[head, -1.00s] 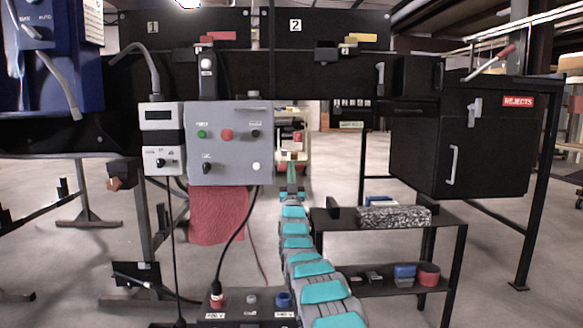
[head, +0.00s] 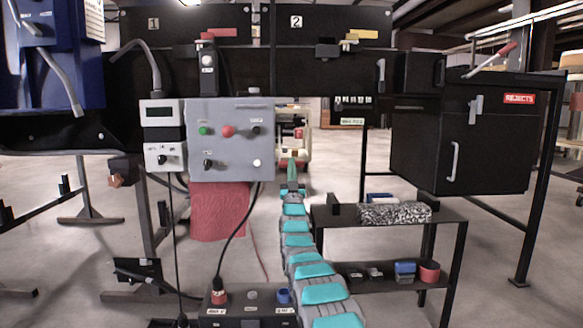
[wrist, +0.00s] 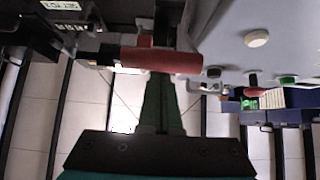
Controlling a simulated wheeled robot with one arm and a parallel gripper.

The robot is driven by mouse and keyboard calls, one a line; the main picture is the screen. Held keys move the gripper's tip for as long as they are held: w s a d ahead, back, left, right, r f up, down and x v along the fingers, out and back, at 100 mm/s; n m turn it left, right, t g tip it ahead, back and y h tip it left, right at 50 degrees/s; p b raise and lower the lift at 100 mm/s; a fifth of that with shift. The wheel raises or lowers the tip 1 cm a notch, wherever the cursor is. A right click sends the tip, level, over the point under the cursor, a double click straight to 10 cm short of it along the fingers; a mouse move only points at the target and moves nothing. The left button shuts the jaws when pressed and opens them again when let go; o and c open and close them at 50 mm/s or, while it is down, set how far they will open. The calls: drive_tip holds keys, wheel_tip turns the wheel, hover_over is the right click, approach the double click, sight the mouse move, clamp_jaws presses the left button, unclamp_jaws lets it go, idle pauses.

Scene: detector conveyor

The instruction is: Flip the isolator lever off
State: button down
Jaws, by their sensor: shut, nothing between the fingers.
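The isolator lever, with a thick red cylindrical handle (wrist: 162,61), lies crosswise near the top middle of the wrist view, beside the grey control box (wrist: 245,25). My gripper (wrist: 161,80) points at it with its green fingers together and empty. The fingertips end at or just under the handle's edge; I cannot tell whether they touch it. In the head view my gripper (head: 291,160) is just right of the grey control box (head: 231,170). The lever is not clear there, against a cart behind it.
The control box carries a green button (head: 204,131), a red knob (head: 228,131) and black switches. A black rejects cabinet (head: 425,160) and a shelf (head: 447,214) with a speckled block stand to the right. A red cloth (head: 218,212) hangs below the box.

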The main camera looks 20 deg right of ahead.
drive_tip(key=s+a+f, duration=0.2)
drive_tip(key=s+f, duration=0.1)
drive_tip(key=s, duration=0.5)
drive_tip(key=shift+s+a+f+p, duration=0.2)
drive_tip(key=shift+s+p, duration=0.1)
drive_tip(key=shift+p, duration=0.1)
idle(0.5)
drive_tip(key=shift+r, duration=0.15)
